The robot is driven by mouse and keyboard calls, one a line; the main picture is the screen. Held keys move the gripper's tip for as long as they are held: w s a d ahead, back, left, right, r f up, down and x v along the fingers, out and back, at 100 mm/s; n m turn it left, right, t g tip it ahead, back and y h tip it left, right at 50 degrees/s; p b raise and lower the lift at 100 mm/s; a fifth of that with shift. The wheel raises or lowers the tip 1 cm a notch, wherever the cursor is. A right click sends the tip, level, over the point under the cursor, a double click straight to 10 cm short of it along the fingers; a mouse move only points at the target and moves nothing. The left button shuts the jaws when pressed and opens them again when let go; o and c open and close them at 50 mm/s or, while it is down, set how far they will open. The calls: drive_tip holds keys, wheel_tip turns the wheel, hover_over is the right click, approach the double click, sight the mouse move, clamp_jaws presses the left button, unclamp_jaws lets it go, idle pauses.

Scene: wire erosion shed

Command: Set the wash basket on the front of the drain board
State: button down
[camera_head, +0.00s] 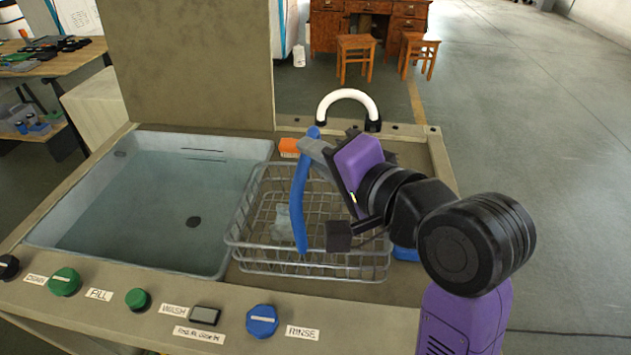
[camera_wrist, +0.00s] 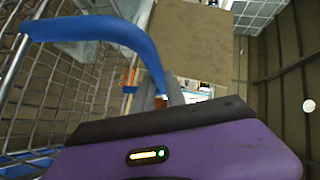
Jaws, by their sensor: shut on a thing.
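The wash basket (camera_head: 335,262) is a wire basket with a blue handle (camera_head: 300,205) arching over it. It is just right of the water basin, over the drain board (camera_head: 415,155), with its left side close to the basin's rim. I cannot tell whether its bottom rests on the board or hangs slightly above it. My gripper (camera_head: 316,148) reaches in from the right and is shut on the blue handle. The handle also shows in the wrist view (camera_wrist: 95,30), running to the fingers (camera_wrist: 152,97). Something pale (camera_head: 283,222) lies inside the basket.
The basin (camera_head: 130,215) holds water. A front panel carries green knobs (camera_head: 65,282), a blue knob (camera_head: 262,321) and labels. A tall panel (camera_head: 190,60) rises behind the basin. A white curved pipe (camera_head: 348,97) stands at the back. A blue piece (camera_head: 405,253) shows right of the basket.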

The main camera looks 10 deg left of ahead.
drive_tip(key=shift+f+b, duration=0.35)
drive_tip(key=shift+f, duration=2.05)
drive_tip(key=c, duration=1.4)
unclamp_jaws()
drive_tip(key=shift+f, duration=0.15)
drive_tip(key=shift+o, duration=0.2)
drive_tip(key=shift+s, duration=0.1)
drive_tip(key=p+v, duration=0.3)
drive_tip(key=v, duration=0.9)
